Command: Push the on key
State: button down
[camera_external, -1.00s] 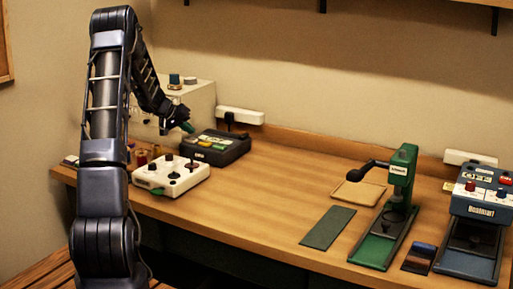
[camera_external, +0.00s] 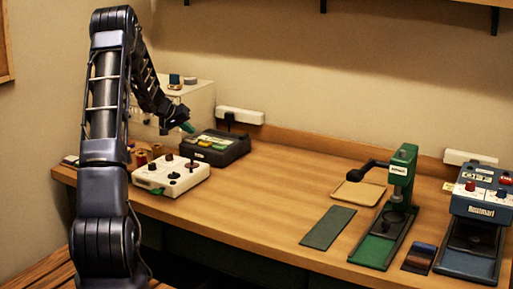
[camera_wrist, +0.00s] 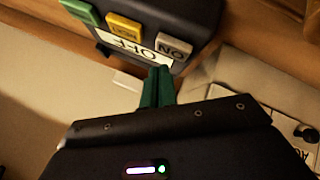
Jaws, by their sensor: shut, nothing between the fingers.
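The dark grey device (camera_external: 220,151) stands at the back left of the table, with coloured keys on its top. In the wrist view its keys show upside down: a green key (camera_wrist: 80,11), a yellow key (camera_wrist: 124,27) and a grey key (camera_wrist: 174,46) that appears to read ON. A white label (camera_wrist: 135,48) reading OFF lies beside them. My gripper (camera_wrist: 161,70) has its green fingers shut and empty, with the tips just short of the grey key. In the external view my gripper (camera_external: 188,127) is over the device's left side. Contact cannot be told.
A white box with dark knobs (camera_external: 157,178) stands just in front of the device. A larger pale cabinet (camera_external: 196,103) stands behind it, and thread spools (camera_external: 141,158) are to the left. A green press (camera_external: 402,170) and a blue machine (camera_external: 480,199) stand far right.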

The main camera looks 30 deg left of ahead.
aim_at(185, 139)
jog(key=shift+f, duration=0.2)
dwell(0.4)
jog(key=shift+f, duration=0.25)
jog(key=shift+f, duration=0.5)
dwell(0.8)
jog(key=shift+r, duration=0.95)
jog(key=shift+r, duration=3)
